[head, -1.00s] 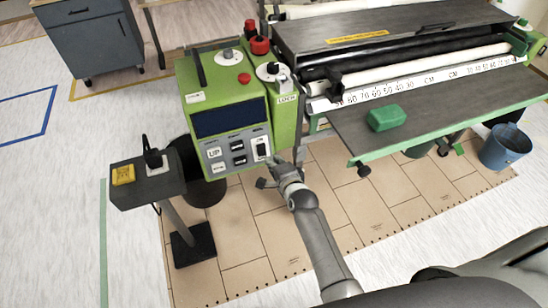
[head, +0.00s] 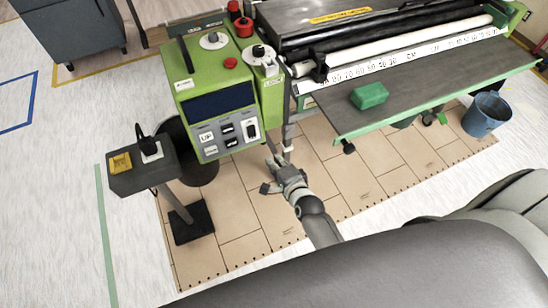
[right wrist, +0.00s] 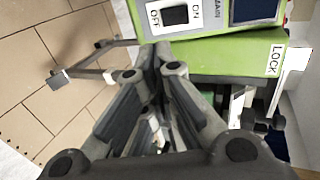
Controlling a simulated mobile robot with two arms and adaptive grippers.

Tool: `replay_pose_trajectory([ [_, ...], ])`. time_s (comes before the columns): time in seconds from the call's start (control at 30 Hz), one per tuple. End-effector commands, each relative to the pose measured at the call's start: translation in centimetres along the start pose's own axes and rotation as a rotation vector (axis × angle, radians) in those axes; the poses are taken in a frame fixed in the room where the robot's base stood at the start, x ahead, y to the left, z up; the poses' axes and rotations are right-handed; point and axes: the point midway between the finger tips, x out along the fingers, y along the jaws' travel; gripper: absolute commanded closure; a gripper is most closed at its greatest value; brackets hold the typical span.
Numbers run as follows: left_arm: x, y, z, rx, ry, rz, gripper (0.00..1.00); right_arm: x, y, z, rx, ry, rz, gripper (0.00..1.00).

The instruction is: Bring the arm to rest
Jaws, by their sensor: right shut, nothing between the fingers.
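My right gripper (head: 270,172) is in front of and below the green control box of the wallpaper paster (head: 222,90). It is shut and empty, held over the brown floor boards. In the right wrist view its fingers (right wrist: 155,55) meet near the lower edge of the green box (right wrist: 225,55). The ON/OFF rocker switch (right wrist: 175,15) shows just beyond the fingertips; it also shows on the panel in the head view (head: 251,129). I cannot tell from the head view how far the fingertips are from the box. My left gripper is not in view.
A small stand (head: 143,178) with a yellow item and a plug is at the left. A dark bin (head: 200,172) stands behind it. The paster's tray (head: 430,88) carries a green block (head: 369,96). A blue bucket (head: 487,115) is at the right.

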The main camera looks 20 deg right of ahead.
Motion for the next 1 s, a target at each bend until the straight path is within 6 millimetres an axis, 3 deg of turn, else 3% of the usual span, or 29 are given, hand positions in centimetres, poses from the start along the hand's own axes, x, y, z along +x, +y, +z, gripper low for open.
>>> replay_pose_trajectory([
  [0.4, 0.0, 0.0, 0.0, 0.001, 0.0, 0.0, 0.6, 0.0, 0.2, 0.0, -0.005, -0.001, 0.004, 1.0],
  [0.47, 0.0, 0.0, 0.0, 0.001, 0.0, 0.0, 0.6, 0.0, 1.0, 0.2, -0.029, -0.006, 0.021, 1.0],
  [0.53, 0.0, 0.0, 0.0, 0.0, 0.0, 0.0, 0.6, -0.1, 3.3, 0.5, -0.091, -0.02, 0.064, 1.0],
  [0.67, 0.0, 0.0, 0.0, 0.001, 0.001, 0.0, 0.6, -1.1, 10.9, 1.6, -0.318, -0.084, 0.206, 1.0],
  [0.77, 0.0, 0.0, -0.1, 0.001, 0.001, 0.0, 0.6, -3.2, 18.4, 2.1, -0.55, -0.173, 0.337, 1.0],
  [0.87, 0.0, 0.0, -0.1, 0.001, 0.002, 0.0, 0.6, -6.4, 25.4, 2.0, -0.779, -0.285, 0.456, 1.0],
  [1.0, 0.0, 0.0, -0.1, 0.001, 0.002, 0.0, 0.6, -12.2, 34.3, 0.9, -1.082, -0.48, 0.603, 1.0],
])
